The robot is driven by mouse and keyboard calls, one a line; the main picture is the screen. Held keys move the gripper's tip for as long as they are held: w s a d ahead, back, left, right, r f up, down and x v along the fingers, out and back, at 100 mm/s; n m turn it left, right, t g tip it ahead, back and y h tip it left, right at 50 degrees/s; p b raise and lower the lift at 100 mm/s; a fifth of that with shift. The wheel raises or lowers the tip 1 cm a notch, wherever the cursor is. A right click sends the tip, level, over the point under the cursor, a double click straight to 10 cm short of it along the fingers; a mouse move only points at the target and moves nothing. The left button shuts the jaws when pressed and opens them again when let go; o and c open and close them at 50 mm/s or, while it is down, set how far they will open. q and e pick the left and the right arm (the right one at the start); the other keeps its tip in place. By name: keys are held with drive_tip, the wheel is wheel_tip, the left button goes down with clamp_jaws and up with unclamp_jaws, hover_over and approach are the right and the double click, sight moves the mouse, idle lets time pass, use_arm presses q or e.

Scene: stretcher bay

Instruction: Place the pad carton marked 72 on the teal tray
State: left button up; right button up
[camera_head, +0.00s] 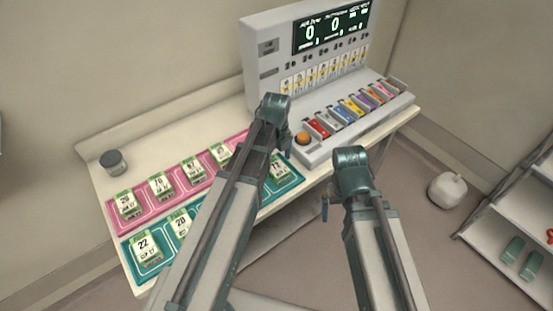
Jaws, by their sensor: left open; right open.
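Small green-and-white cartons stand in two rows on the bench. The teal tray (292,179) runs along the front. It bears a carton marked 22 (145,244), one that looks like 28 or 20 (180,223), and one at its right end that reads 72 or 12 (278,169); I cannot tell which. My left arm hides the tray's middle. My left gripper (279,150) is open and empty, near that right-end carton, partly hidden by its own wrist. My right gripper (325,208) is open and empty, past the bench's front edge.
A pink tray (147,215) behind holds several cartons, including 29 (126,203). A dispenser console (262,78) with coloured slots and an orange button (302,138) fills the right. A grey jar (113,161) stands back left. A shelf (510,210) is far right.

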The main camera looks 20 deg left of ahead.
sight(276, 166)
use_arm(q)
wheel_tip(276, 166, up, 7)
drive_tip(key=p, duration=0.6)
drive_tip(key=shift+r, duration=0.15)
wheel_tip(276, 166, down, 12)
drive_tip(key=b, duration=1.2)
